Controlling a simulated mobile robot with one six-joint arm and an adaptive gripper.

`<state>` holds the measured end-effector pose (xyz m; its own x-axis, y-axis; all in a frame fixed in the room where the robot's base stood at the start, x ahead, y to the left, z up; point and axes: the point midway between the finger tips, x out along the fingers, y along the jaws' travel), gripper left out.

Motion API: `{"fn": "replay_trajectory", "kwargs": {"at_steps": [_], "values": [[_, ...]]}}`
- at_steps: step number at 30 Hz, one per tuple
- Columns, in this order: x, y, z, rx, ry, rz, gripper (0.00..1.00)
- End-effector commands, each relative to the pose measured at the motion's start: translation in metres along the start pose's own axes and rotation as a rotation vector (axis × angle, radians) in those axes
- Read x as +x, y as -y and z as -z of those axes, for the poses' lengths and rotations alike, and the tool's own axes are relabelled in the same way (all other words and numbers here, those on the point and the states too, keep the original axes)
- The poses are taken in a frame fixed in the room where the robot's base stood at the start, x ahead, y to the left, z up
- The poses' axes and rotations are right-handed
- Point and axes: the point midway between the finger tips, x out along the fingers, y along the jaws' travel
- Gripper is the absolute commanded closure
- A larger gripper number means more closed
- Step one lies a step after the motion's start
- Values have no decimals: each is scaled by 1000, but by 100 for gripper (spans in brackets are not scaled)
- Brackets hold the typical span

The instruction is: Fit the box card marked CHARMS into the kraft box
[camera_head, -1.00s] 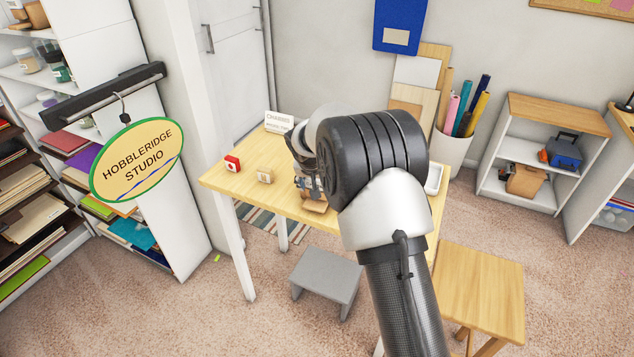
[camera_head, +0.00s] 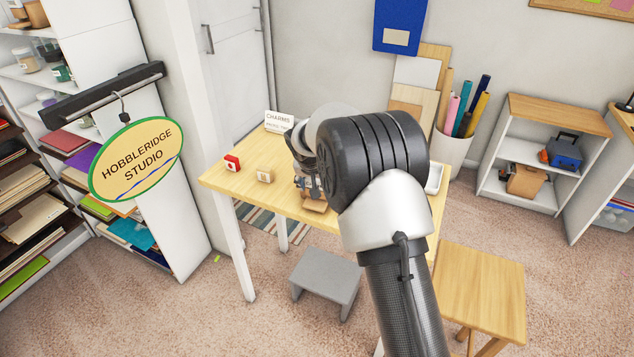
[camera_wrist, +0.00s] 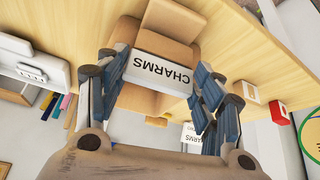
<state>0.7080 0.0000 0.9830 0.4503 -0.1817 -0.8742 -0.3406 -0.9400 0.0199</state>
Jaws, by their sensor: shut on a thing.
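My gripper (camera_wrist: 160,82) is shut on the white box card marked CHARMS (camera_wrist: 160,70), with one blue-padded finger at each side of it. The lettering reads upside down in the wrist view. The kraft box (camera_wrist: 166,22) is right at the card, with brown panels showing above and below it. I cannot tell how deep the card sits in the box. In the head view the kraft box (camera_head: 314,205) shows only in part near the table's front edge. My arm hides the card there and most of my gripper (camera_head: 308,185).
The table (camera_head: 245,190) holds a red block (camera_head: 232,163) and a small beige block (camera_head: 265,175) at left. A white CHARMS sign (camera_head: 279,120) stands at the back. A white tray (camera_head: 434,180) is at right. A grey step stool (camera_head: 325,275) stands in front.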

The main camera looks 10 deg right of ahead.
Motion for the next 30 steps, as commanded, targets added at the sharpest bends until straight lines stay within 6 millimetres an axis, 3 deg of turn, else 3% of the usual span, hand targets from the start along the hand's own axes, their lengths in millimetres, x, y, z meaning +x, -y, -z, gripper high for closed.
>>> {"fn": "replay_trajectory", "kwargs": {"at_steps": [6, 7, 17, 25, 30], "values": [[4, -1, -5, -1, 10, -4, 62], [4, -1, -5, -1, 11, -4, 38], [2, -1, -3, 0, 6, -2, 16], [2, 0, -2, 0, 4, -2, 15], [1, 0, -2, 0, 4, -1, 4]]}}
